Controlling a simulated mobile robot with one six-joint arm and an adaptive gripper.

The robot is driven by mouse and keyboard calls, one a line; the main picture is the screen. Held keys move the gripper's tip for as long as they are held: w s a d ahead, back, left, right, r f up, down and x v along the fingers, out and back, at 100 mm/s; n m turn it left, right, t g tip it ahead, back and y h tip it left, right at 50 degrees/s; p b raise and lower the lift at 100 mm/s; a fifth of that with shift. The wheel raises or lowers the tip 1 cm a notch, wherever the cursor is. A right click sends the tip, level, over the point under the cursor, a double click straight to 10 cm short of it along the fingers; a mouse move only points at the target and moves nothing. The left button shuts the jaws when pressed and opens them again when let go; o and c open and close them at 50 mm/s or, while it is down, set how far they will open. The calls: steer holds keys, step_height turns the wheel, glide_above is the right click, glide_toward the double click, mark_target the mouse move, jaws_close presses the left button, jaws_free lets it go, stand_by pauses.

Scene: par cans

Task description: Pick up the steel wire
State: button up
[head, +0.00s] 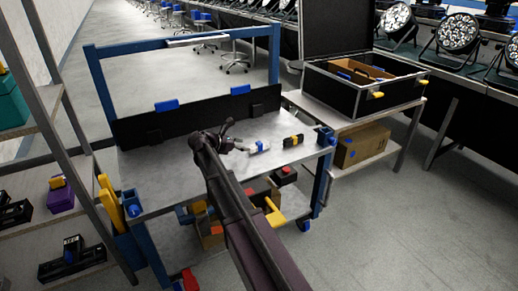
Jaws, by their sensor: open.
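My gripper (234,137) is open over the grey top of a blue-framed cart (165,185). A small white and blue item (259,147) lies on the cart top just right of the fingers, very near them; I cannot tell whether they touch. It is too small to tell whether this is the steel wire. A small black and yellow item (293,140) lies further right on the same top. No other thing in view can be clearly recognised as the steel wire.
A black panel (150,124) with blue clips stands along the cart's back. An open black case (350,95) stands on a bench at the right. A shelf (70,235) with several items is at the left. The cart top left of my gripper is clear.

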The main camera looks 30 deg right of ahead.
mark_target(251, 145)
steer(key=shift+b+x, duration=0.5)
steer(key=shift+x, duration=1.2)
steer(key=shift+c, duration=0.2)
jaws_close()
